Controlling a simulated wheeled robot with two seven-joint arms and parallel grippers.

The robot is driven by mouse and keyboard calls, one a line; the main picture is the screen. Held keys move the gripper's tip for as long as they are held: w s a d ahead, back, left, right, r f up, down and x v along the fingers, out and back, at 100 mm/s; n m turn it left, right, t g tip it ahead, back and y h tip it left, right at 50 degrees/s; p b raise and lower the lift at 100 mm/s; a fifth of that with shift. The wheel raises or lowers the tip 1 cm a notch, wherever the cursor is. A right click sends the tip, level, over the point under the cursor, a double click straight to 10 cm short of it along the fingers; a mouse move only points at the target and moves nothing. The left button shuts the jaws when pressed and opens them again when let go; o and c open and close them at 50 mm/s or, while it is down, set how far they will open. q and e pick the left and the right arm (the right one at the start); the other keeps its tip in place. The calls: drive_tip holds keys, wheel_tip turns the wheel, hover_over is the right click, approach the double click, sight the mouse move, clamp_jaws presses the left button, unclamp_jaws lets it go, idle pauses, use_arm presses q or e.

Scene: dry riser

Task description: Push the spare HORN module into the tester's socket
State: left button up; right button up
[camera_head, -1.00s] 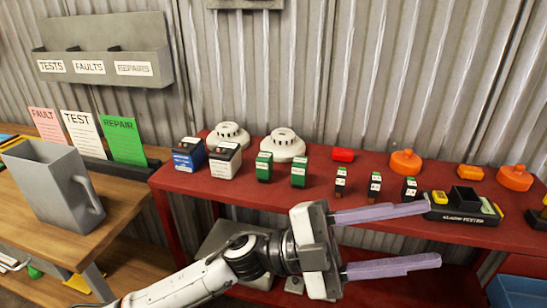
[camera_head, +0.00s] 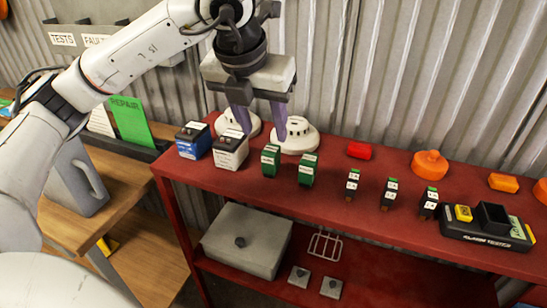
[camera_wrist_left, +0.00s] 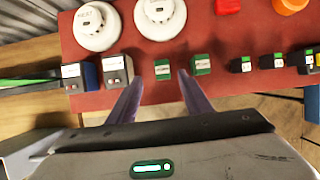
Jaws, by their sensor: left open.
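The tester (camera_head: 487,243) is a black box at the shelf's right, with a yellow part, a dark raised socket (camera_head: 492,217) and a green panel. Two green modules (camera_head: 270,160) (camera_head: 305,169) and several small black modules with green tops (camera_head: 352,184) stand upright on the red shelf. Their labels are too small to read, so I cannot tell which is HORN. My left gripper (camera_head: 261,130) is open and empty, pointing down above the shelf near the white detectors. In the left wrist view, its fingers (camera_wrist_left: 160,77) flank the left green module (camera_wrist_left: 162,70), apart from it. My right gripper is not in view.
Two white round detectors (camera_head: 297,135), a blue battery (camera_head: 193,140) and a grey one (camera_head: 230,150) stand on the shelf's left. A red block (camera_head: 359,150) and orange parts (camera_head: 430,164) lie at the back. A grey box (camera_head: 247,239) is below.

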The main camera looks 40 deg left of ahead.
sight(271, 149)
use_arm(q)
drive_tip(key=x, duration=0.4)
drive_tip(key=p+x, duration=0.1)
drive_tip(key=x, duration=0.3)
drive_tip(key=shift+d+f, duration=0.15)
drive_tip(key=shift+d, duration=0.05)
clamp_jaws()
